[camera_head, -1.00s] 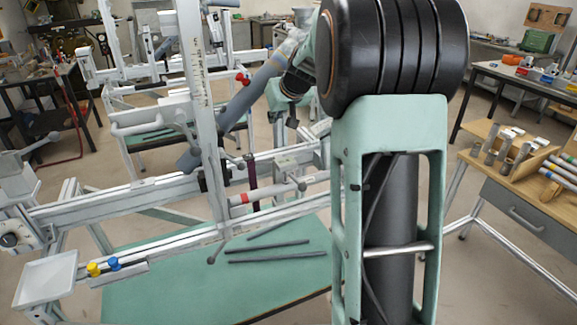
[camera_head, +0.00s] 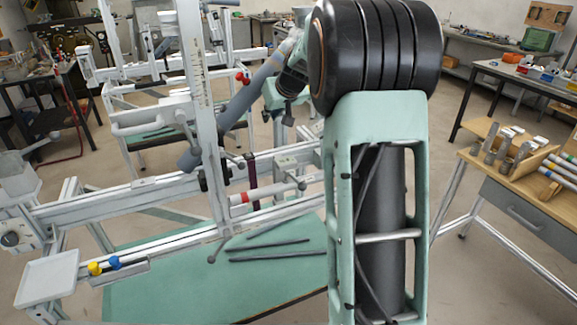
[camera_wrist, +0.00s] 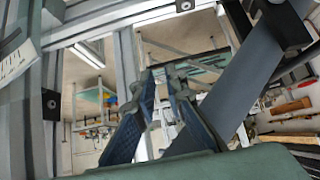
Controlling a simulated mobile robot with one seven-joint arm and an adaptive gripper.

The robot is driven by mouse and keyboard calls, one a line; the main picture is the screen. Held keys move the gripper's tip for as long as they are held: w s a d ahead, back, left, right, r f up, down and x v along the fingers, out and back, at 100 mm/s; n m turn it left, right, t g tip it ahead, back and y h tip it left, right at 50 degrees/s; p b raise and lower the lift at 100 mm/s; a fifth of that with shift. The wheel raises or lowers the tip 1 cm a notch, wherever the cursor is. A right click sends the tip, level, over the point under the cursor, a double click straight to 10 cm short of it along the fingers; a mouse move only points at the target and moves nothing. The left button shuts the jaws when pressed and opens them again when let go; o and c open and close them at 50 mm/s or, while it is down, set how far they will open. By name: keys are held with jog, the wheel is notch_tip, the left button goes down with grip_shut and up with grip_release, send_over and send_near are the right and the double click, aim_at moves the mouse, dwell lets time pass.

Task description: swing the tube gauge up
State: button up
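A thick grey tube, which I take for the tube gauge (camera_head: 240,106), slants up to the right behind the upright post in the head view. It also crosses the right side of the wrist view as a slanted grey bar (camera_wrist: 243,85). My gripper (camera_wrist: 161,76) shows in the wrist view with two blue-padded fingers apart and nothing clear between them. The tube lies to the right of the fingers there; I cannot tell whether they touch it. In the head view the tube's upper end runs in beside my arm, and the fingers are not clear.
The white upright post (camera_head: 200,100) with a scale stands before the tube. A long rail (camera_head: 130,208) runs below it. Dark rods lie on the green board (camera_head: 180,280). A wooden bench (camera_head: 500,178) with tools stands at the right.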

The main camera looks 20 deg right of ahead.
jog(key=o, duration=0.4)
jog(key=shift+c, duration=0.2)
jog(key=v, duration=0.7)
dwell(0.5)
